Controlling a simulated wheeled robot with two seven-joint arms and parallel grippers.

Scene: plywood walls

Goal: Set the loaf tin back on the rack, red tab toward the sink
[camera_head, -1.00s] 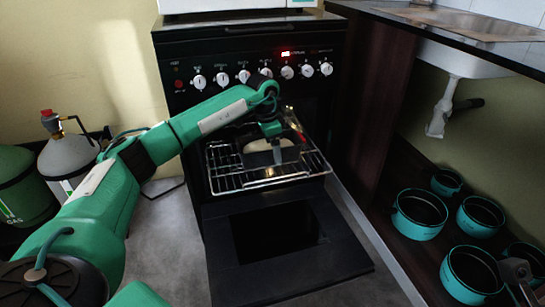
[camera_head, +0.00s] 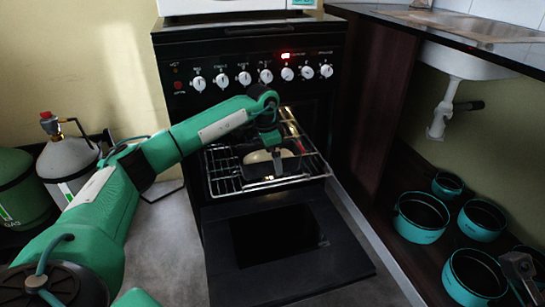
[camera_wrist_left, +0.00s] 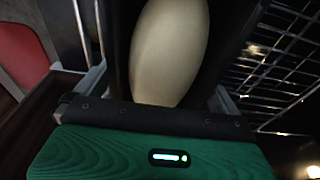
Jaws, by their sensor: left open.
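The dark loaf tin (camera_head: 257,170) holds a pale loaf (camera_head: 262,156) and sits at the wire rack (camera_head: 226,182), which is pulled out of the oven. My left gripper (camera_head: 277,168) points down at the tin's right part. In the left wrist view the loaf (camera_wrist_left: 168,50) lies between its open fingers, inside the dark tin walls (camera_wrist_left: 119,50). I cannot tell whether the fingers touch the tin. A grey part at the lower right edge may be my right gripper (camera_head: 520,268).
The black oven door (camera_head: 290,270) hangs open below the rack. The sink underside (camera_head: 460,62) with its drain pipe is at the right. Several teal pots (camera_head: 421,217) stand on the right shelf. Gas bottles (camera_head: 68,165) stand at the left.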

